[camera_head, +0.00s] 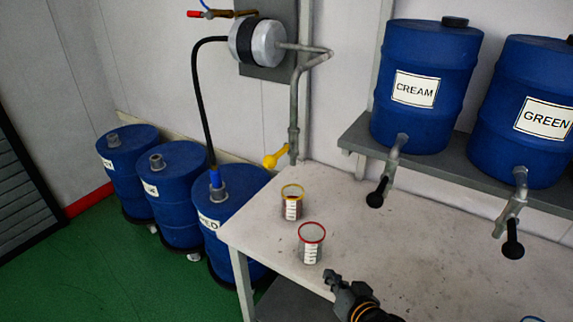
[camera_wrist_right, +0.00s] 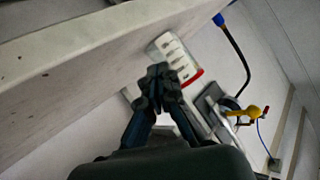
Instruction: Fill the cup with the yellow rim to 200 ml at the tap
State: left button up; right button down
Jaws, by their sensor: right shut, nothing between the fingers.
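My left gripper is out of view.
Blue drums marked CREAM (camera_head: 418,115) and GREEN (camera_head: 525,150) rest on a grey shelf (camera_head: 440,165), their black-handled taps over the bench (camera_head: 400,250). Several blue drums (camera_head: 178,205) stand on the green floor at left. A black hose (camera_head: 200,110) runs to one drum.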

jog(key=w+a+r+t+y, duration=0.2)
jog(key=w+r+t+y, duration=0.1)
jog(key=r, duration=0.6)
jog(key=w+a+r+t+y, duration=0.2)
jog(key=w+r+t+y, duration=0.1)
jog(key=w+r+y, duration=0.3)
notch_tip(320, 180, up, 3)
jog(key=shift+w+a+f+m, duration=0.15)
jog(key=shift+w+a+m, duration=0.1)
jog(key=shift+w+m, duration=0.05)
jog(key=p, duration=0.2)
send_near(278, 155)
jog(key=w+a+r, duration=0.3)
jog(key=w+r, duration=0.1)
jog(key=shift+s+a+f, duration=0.1)
jog(key=shift+s+a, duration=0.05)
jog(key=shift+s, duration=0.05)
jog(key=shift+b, duration=0.35)
